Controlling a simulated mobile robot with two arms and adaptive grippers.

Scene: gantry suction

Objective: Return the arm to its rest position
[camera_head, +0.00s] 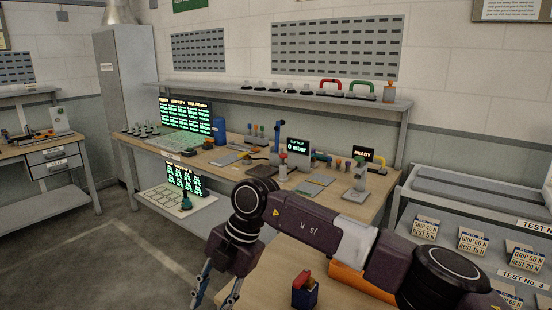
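One dark arm of mine comes in from the right edge and reaches across the lower middle. My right gripper (212,298) hangs at its end, pointing down, left of the near wooden table (262,284). Its two fingers are spread apart, with nothing seen between them; their tips are near the bottom edge. My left gripper is not in view.
A dark blue box with a red top (304,290) stands on the near table, and an orange object (360,284) lies under my arm. Behind is a workbench (222,172) with displays and fittings. A rack with labelled cards (472,241) stands right. Floor at left is clear.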

